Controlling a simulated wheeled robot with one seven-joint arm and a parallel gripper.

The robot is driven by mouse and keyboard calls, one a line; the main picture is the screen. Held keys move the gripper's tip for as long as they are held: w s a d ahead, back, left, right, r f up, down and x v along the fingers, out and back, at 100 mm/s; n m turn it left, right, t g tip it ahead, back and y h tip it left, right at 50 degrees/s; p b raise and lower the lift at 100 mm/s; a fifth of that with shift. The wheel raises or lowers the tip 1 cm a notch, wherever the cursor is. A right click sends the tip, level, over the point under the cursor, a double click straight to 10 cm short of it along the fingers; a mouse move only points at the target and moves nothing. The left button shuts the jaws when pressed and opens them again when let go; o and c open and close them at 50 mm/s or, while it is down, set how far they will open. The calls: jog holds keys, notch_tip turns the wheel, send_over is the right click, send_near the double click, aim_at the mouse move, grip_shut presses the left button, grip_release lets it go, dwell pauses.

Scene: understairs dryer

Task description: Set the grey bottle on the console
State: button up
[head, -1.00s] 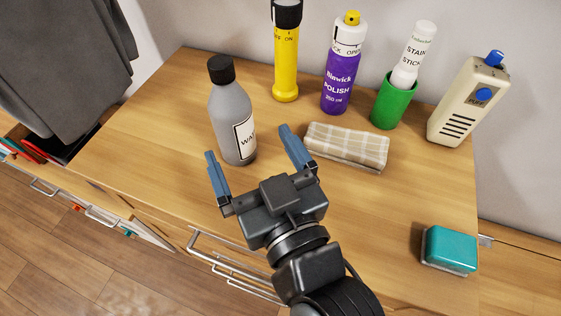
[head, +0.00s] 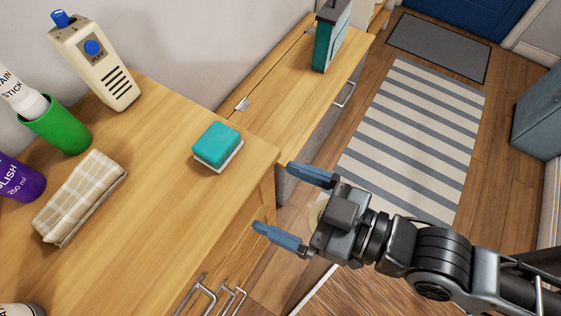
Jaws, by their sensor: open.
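Only a sliver of what seems to be the grey bottle (head: 22,310) shows at the bottom left corner, with part of its white label. The rest of it is outside the frame. It is on or over the near wooden top (head: 165,200); its base is not visible. My gripper (head: 275,200) is open, with nothing between its two blue fingers. It is beyond the top's right front edge, well to the right of the bottle. Which surface is the console I cannot tell for certain.
On the near top are a folded checked cloth (head: 80,198), a purple polish can (head: 18,180), a green cup (head: 58,128), a beige device (head: 95,62) and a teal sponge (head: 217,144). A second wooden top (head: 285,100) holds a teal box (head: 331,38). A striped rug (head: 410,140) lies on the floor.

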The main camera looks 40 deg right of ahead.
jog(key=s+d+r+m+h, duration=0.3)
jog(key=s+d, duration=0.5)
jog(key=s, duration=0.4)
jog(key=shift+r+h, duration=0.15)
jog(key=shift+h, duration=0.75)
jog(key=shift+w, duration=0.15)
